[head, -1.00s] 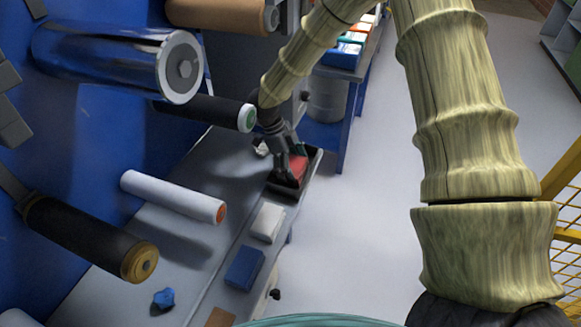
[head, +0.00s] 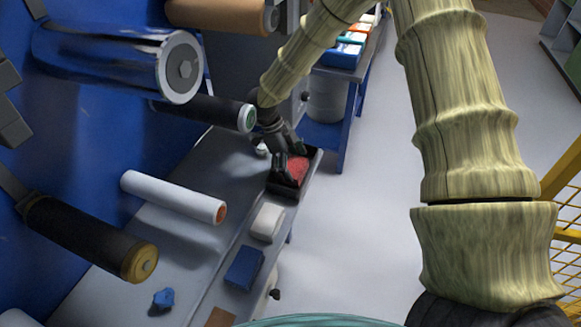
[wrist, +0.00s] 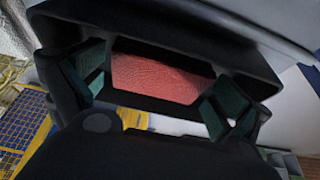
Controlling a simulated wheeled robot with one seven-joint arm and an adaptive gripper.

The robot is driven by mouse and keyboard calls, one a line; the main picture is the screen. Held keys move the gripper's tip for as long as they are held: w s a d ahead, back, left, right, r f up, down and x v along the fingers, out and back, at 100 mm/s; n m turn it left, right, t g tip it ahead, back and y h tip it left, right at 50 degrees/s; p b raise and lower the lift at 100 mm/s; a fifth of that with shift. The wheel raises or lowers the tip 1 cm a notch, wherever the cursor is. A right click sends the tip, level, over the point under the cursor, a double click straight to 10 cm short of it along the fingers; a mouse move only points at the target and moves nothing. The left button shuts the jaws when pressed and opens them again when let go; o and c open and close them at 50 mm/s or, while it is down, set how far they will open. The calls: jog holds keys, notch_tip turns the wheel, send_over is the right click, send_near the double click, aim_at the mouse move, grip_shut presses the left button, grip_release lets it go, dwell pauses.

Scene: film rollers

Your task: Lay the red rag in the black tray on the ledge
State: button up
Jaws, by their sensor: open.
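The red rag (head: 298,168) lies in the black tray (head: 284,189) on the ledge. In the wrist view the rag (wrist: 162,78) is spread flat inside the tray, and the tray's dark rim (wrist: 150,27) shows around it. My gripper (head: 288,161) is over the tray, at its left side in the head view. In the wrist view my gripper (wrist: 158,95) is open, with its green-padded fingers apart on either side of the rag. Nothing is held between them. The gripper hides part of the tray in the head view.
A white block (head: 267,222) and a blue box (head: 244,266) sit on the ledge nearer me. A crumpled blue cloth (head: 163,298) lies at the lower left. A white roller (head: 173,197) and a black roller (head: 205,111) stick out from the blue wall.

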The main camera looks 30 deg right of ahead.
jog(key=v, duration=0.7)
jog(key=shift+p, duration=0.35)
